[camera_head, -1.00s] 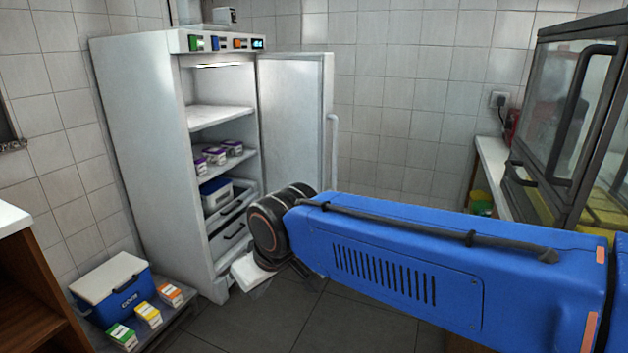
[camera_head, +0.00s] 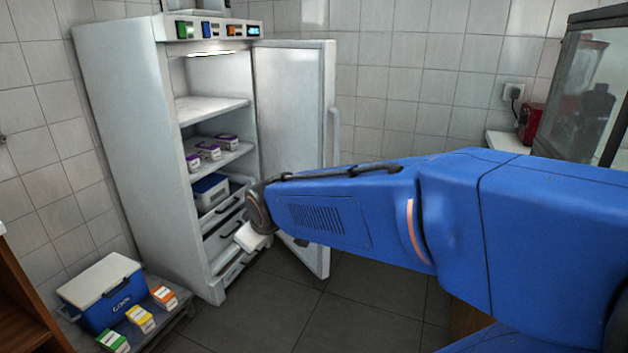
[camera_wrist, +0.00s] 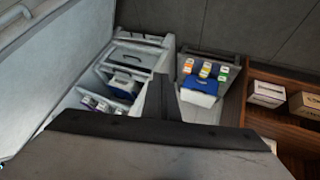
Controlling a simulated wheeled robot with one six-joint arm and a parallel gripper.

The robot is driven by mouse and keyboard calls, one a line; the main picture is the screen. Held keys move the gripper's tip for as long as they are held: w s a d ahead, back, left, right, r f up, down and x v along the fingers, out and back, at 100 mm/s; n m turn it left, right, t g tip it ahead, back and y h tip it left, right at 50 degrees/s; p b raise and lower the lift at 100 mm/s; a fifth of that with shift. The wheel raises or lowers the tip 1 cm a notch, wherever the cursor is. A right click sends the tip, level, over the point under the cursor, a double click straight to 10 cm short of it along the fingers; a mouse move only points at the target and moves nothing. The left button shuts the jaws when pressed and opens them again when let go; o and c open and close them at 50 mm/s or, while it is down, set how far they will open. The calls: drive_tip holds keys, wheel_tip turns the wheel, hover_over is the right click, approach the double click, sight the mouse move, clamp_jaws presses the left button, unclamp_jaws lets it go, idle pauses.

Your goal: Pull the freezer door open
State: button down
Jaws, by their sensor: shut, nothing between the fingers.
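The white freezer (camera_head: 125,130) stands open at the left of the head view. Its door (camera_head: 290,110) is swung wide to the right, with the handle (camera_head: 336,135) on its outer face. In the wrist view the door (camera_wrist: 55,50) fills the upper left. My gripper (camera_wrist: 163,85) shows there as dark fingers held together, with nothing between them. It is apart from the handle, in front of the open freezer. In the head view the forearm hides the fingers and the door's lower middle.
Purple-lidded tubs (camera_head: 208,151), a blue-lidded box (camera_head: 211,190) and drawers are inside the freezer. A cooler (camera_head: 103,290) and several small cartons (camera_head: 140,318) sit on a low grey platform at the lower left. Grey floor (camera_head: 275,305) is clear in front.

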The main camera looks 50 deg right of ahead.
drive_tip(key=w+d+f+n+t+h, duration=0.1)
drive_tip(key=w+d+n+t+h, duration=0.15)
drive_tip(key=w+d, duration=0.6)
drive_tip(key=w+d+f+n+t+h, duration=0.1)
drive_tip(key=w+d+f+n+t, duration=0.3)
drive_tip(key=d, duration=0.8)
drive_tip(key=d+f+n+t+h, duration=0.2)
drive_tip(key=d+n, duration=0.2)
drive_tip(key=d, duration=1.1)
drive_tip(key=w+d, duration=0.8)
drive_tip(key=shift+w+d, duration=0.25)
drive_tip(key=shift+d+r, duration=0.1)
